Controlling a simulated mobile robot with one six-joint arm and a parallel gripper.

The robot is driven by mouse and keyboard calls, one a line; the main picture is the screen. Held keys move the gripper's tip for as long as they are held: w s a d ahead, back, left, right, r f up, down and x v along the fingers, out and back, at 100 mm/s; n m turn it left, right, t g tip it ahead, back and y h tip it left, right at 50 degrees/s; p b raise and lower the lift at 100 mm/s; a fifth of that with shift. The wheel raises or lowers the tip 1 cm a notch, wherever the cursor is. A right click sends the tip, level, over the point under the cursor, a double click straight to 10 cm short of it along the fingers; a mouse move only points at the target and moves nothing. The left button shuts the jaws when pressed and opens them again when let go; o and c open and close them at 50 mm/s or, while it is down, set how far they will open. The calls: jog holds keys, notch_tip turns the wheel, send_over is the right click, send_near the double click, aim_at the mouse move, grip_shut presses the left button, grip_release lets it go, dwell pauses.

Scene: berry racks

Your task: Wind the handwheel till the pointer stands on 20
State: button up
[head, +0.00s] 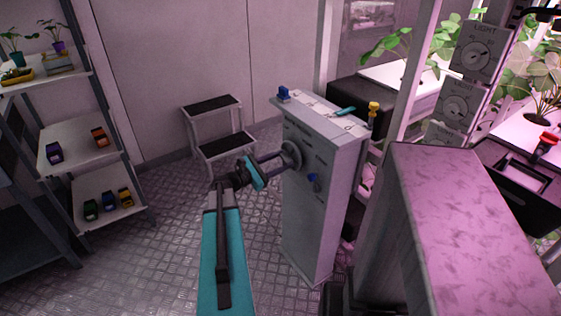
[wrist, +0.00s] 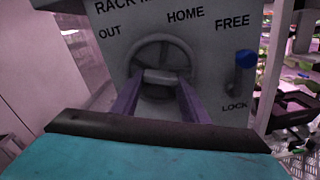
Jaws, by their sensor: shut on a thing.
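The handwheel (wrist: 186,54), a grey spoked wheel, sits on the front of a pale grey cabinet under the words "OUT" and "HOME". It also shows in the head view (head: 293,153). My gripper (wrist: 161,88) has its two purple fingers shut on the wheel's grey grip (wrist: 163,76), at the lower middle of the wheel. In the head view, my gripper (head: 279,160) reaches the wheel from the left. I cannot make out a pointer or the number 20 in either view.
A blue lever (wrist: 245,76) stands between "FREE" and "LOCK", right of the wheel. The cabinet (head: 312,215) bears small things on top. A step stool (head: 223,148) stands behind; a shelf rack (head: 92,140) is at left. Open floor (head: 165,245) lies left of my arm.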

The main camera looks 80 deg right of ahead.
jog(key=shift+s+r, duration=0.1)
jog(key=shift+s, duration=0.05)
jog(key=o, duration=1)
jog(key=shift+o, duration=0.3)
jog(key=shift+w, duration=0.2)
jog(key=b+v, duration=0.1)
jog(key=v, duration=1.2)
jog(key=shift+a, duration=0.25)
jog(key=shift+w, duration=0.15)
